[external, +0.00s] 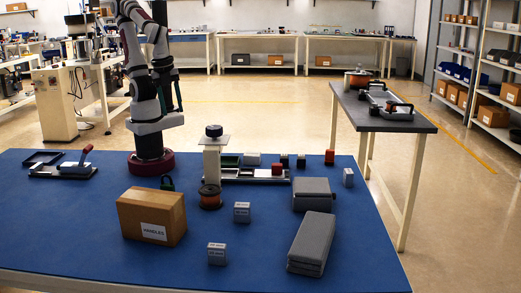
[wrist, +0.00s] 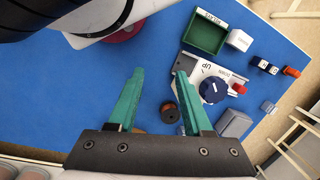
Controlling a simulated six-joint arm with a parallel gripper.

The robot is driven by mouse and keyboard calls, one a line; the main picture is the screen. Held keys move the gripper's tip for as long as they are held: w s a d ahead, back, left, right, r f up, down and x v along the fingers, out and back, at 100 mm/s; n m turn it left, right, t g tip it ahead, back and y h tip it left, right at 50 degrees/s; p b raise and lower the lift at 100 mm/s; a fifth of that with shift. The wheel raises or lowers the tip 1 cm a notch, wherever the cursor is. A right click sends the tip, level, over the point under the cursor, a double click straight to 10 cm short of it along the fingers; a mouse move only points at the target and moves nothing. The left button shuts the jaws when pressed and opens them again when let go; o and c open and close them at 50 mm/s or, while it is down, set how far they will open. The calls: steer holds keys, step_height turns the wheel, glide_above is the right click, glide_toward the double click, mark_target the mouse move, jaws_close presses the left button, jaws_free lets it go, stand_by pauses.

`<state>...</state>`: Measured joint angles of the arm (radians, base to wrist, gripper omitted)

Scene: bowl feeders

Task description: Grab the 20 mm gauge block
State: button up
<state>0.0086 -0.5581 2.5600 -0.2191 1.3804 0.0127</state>
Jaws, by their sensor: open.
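Small grey blocks with white labels stand on the blue table in the external view. One block (external: 242,212) is right of the cardboard box, another block (external: 217,254) is nearer the front edge, and a third block (external: 348,177) is at the right edge. Their labels are too small to read, so I cannot tell which is 20 mm. A small grey block (wrist: 268,107) also shows at the right in the wrist view. My gripper (wrist: 160,75) has green fingers spread apart with nothing between them, above the table. The two front blocks are not identifiable in the wrist view.
A cardboard box (external: 152,216) and two grey cases (external: 312,193) (external: 311,243) flank the front blocks. A spool (external: 210,197) sits before a knobbed fixture (external: 213,158). A green bin (wrist: 205,32) stands behind. The front-left table is clear.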

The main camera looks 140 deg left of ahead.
mark_target(218, 244)
steer(key=shift+o, duration=0.2)
steer(key=o, duration=0.6)
steer(key=shift+c, duration=0.2)
steer(key=w+d+f+n+g+h, duration=0.2)
steer(key=w+d+n+h, duration=0.6)
steer(key=w+d+n, duration=0.25)
steer(key=w+d+f+n+t+h, duration=0.1)
steer(key=w+f+n+t+h, duration=0.15)
steer(key=w+n, duration=0.35)
steer(key=w+f+n+t+h, duration=0.25)
steer(key=w+n, duration=0.25)
steer(key=w, duration=0.3)
steer(key=w+a+f+n+t, duration=0.2)
steer(key=w+n, duration=0.1)
steer(key=w+a+f+n+t, duration=0.2)
steer(key=w+f+n, duration=0.1)
steer(key=w+n, duration=0.1)
steer(key=w+a+f+n+t+y, duration=0.1)
steer(key=w+a+f+n+t, duration=0.1)
steer(key=w+a+f+n, duration=0.1)
steer(key=shift+w+n, duration=0.25)
steer(key=shift+w, duration=0.45)
steer(key=x, duration=1.5)
steer(key=shift+s+d+r, duration=0.15)
steer(key=shift+s+d, duration=0.05)
steer(key=shift+s, duration=0.05)
